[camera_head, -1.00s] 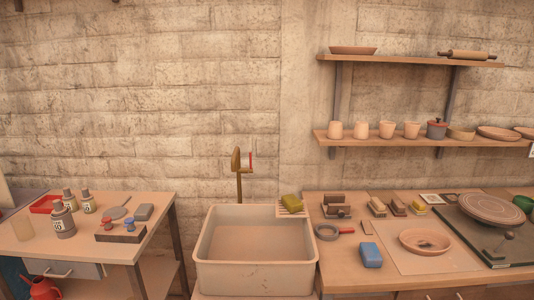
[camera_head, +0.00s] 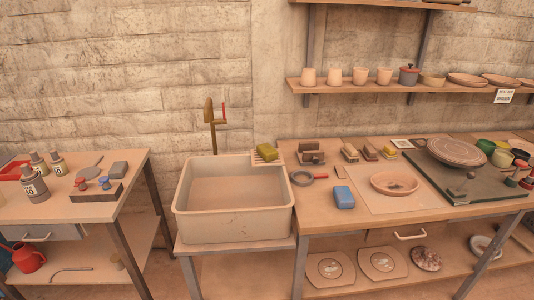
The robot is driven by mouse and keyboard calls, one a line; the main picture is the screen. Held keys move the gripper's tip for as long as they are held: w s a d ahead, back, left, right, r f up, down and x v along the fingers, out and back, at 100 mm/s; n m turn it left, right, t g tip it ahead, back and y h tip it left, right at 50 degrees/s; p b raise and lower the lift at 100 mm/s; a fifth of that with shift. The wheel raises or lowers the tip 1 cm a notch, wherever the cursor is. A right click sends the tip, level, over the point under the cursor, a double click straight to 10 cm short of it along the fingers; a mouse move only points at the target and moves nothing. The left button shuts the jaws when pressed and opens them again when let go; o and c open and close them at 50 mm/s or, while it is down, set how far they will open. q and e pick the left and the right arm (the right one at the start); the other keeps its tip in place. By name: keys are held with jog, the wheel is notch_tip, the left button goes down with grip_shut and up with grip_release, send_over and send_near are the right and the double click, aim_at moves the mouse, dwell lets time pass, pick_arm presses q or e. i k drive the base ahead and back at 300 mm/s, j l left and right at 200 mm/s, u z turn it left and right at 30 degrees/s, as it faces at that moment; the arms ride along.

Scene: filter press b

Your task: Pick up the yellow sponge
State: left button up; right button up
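A yellow-green block that looks like the yellow sponge (camera_head: 266,151) lies on a small slatted rack (camera_head: 268,160) at the back right corner of the sink (camera_head: 233,226). A smaller yellow piece (camera_head: 390,154) sits among small blocks at the back of the right table; I cannot tell what it is. Neither of my grippers is in view.
The right table (camera_head: 315,217) holds a blue block (camera_head: 344,197), a ring-shaped tool with a red handle (camera_head: 303,178), a clay plate (camera_head: 395,182) and a wheel disc (camera_head: 457,151). Bottles stand on the left table (camera_head: 70,211). A tap (camera_head: 212,125) rises behind the sink.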

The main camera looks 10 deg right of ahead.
aim_at(266, 151)
jog(key=i+u, duration=0.3)
jog(key=i, duration=0.6)
